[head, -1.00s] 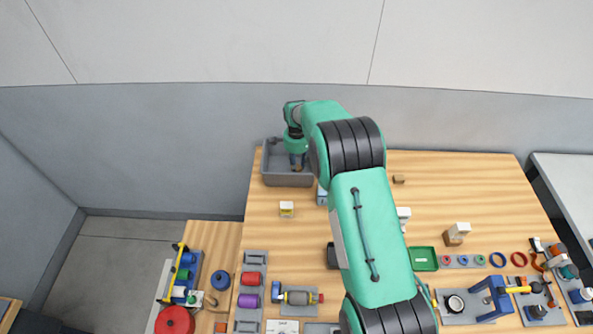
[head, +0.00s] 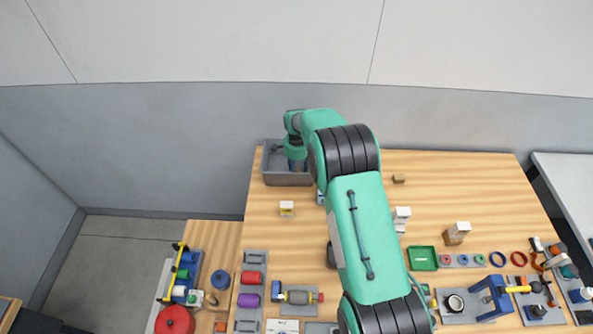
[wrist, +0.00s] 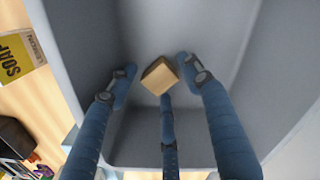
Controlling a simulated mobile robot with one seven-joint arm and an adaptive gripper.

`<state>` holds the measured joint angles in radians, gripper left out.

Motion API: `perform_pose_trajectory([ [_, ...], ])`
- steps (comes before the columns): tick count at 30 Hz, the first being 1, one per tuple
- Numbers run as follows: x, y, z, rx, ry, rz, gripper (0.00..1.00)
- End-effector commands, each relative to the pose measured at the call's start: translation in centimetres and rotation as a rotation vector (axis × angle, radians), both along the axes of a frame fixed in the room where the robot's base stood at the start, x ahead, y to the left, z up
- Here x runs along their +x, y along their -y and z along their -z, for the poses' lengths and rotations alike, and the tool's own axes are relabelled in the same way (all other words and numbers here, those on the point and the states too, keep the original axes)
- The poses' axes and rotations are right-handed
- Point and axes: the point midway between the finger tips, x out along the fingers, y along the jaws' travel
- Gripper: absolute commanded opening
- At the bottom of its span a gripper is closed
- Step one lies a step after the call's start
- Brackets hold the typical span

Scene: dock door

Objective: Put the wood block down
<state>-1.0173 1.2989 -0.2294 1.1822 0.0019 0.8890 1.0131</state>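The wood block (wrist: 159,76) is a small tan block. In the wrist view it sits among the tips of my gripper's blue fingers, slightly tilted. In the head view my gripper (head: 292,166) points down inside the grey bin (head: 288,180) at the table's back left. The bin's floor and walls surround the block in the wrist view (wrist: 130,150). The block's underside and its height over the bin floor are hidden.
A soap box (head: 287,209) stands in front of the bin and shows at the wrist view's left (wrist: 20,58). Another small wooden block (head: 398,179) lies right of my arm. A green tray (head: 422,258) and several tools fill the front. The back right is mostly clear.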

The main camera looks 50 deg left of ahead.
Motion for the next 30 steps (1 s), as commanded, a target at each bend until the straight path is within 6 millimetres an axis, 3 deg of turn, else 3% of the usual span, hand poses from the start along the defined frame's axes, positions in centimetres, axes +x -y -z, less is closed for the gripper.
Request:
perform_pose_trajectory([
  [17, 0.0, -0.1, -1.2, 0.001, 0.001, 0.000, 0.50],
  [30, 0.1, -0.1, -6.8, 0.002, 0.002, 0.000, 0.50],
])
